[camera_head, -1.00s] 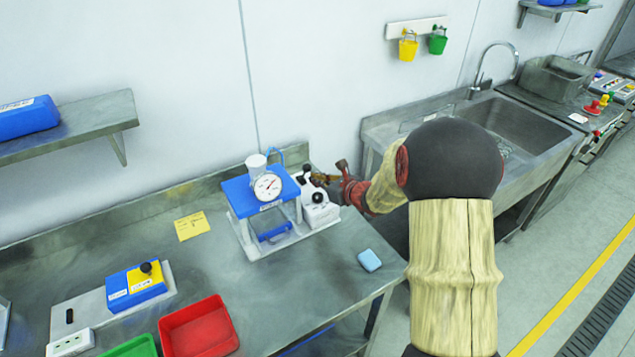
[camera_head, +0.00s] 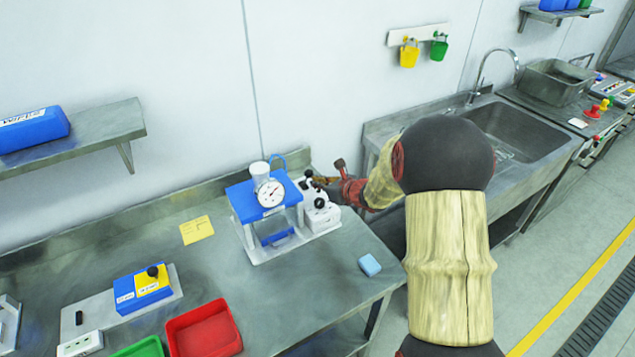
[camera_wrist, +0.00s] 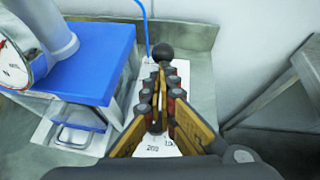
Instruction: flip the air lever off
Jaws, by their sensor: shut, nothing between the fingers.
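The dosing unit has a blue-topped stand (camera_head: 245,203) with a round dial gauge (camera_head: 270,193) and a white control box (camera_head: 322,216) on its right side. A black ball-topped lever (camera_head: 308,173) stands at the back of the box. In the wrist view the black ball (camera_wrist: 163,52) shows just beyond my fingertips. A second black knob (camera_head: 319,203) sits nearer the front of the box. My gripper (camera_head: 320,180) reaches in from the right, low over the box. In the wrist view its fingers (camera_wrist: 163,72) are shut and empty; whether they touch the lever is unclear.
A blue hose (camera_wrist: 146,25) rises behind the box. A light-blue block (camera_head: 369,264) lies near the bench's right edge. A yellow note (camera_head: 196,229), a red tray (camera_head: 203,330) and a blue-and-yellow switch box (camera_head: 143,288) lie to the left. A sink (camera_head: 520,130) is at the right.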

